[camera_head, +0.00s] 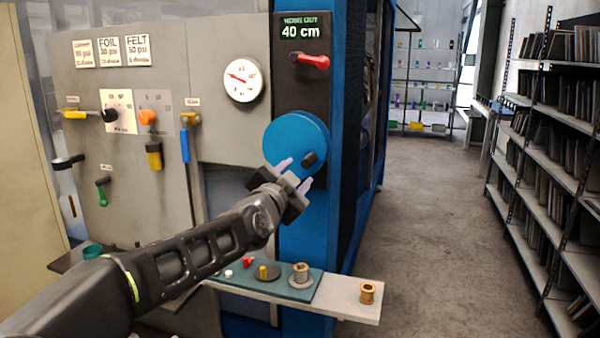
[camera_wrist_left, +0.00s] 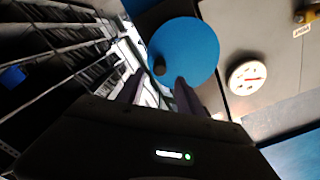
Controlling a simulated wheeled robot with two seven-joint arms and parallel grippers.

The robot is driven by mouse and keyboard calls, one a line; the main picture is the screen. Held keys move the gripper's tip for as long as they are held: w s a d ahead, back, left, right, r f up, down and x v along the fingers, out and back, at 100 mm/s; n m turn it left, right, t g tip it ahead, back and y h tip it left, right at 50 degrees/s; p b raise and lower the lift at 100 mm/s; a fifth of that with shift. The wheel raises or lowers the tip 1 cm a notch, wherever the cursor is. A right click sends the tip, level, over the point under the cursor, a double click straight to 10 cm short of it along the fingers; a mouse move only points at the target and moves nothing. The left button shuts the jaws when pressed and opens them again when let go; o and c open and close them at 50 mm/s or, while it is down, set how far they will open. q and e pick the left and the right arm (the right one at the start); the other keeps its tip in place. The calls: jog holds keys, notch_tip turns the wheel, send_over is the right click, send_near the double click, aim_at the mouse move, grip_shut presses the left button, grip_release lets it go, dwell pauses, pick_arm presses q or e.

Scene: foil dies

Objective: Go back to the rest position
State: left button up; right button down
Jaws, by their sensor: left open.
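My left gripper (camera_head: 293,174) is open and empty, raised in front of the blue round handwheel (camera_head: 292,138) on the machine's blue post. One finger overlaps the wheel's lower edge in the head view, near its dark knob (camera_head: 309,159); I cannot tell whether they touch. In the left wrist view the wheel (camera_wrist_left: 190,48) and its knob (camera_wrist_left: 160,67) lie just beyond the fingers (camera_wrist_left: 158,92), with nothing between them. My right gripper is not in view.
A red lever (camera_head: 312,61) and a gauge (camera_head: 243,81) are above. Dark-laden racks (camera_head: 560,150) stand right. The aisle floor (camera_head: 430,220) is clear.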

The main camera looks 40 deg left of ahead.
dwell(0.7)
pick_arm(q)
jog(key=w+d+f+n+g+h, duration=0.25)
jog(key=d+f, duration=0.25)
jog(key=f, duration=0.6)
jog(key=w+d+f+n+g+h, duration=0.1)
jog(key=w+d+f+n, duration=0.15)
jog(key=d+f, duration=0.65)
jog(key=s+d+f+n+g+h, duration=0.1)
jog(key=s+d+f+g, duration=0.15)
jog(key=f, duration=0.75)
jog(key=s+d+f+n+g+h, duration=0.15)
jog(key=d+f, duration=0.25)
jog(key=f, duration=0.7)
jog(key=s+d+f+g+h, duration=0.1)
jog(key=s+d+f+g, duration=0.1)
jog(key=s+d+f, duration=0.4)
jog(key=s+d+f+g+h, duration=0.1)
jog(key=s+d+f+g, duration=0.1)
jog(key=s+d+f, duration=0.45)
jog(key=s+d+f+g+h, duration=0.1)
jog(key=s+d+f+g, duration=0.1)
jog(key=s+f, duration=0.4)
jog(key=s+d+f+m+g+h, duration=0.1)
jog(key=s+d+f+g, duration=0.2)
jog(key=s+f, duration=0.3)
jog(key=s+d, duration=0.1)
jog(key=s, duration=0.4)
jog(key=shift+d, duration=0.15)
jog(key=shift+m, duration=0.25)
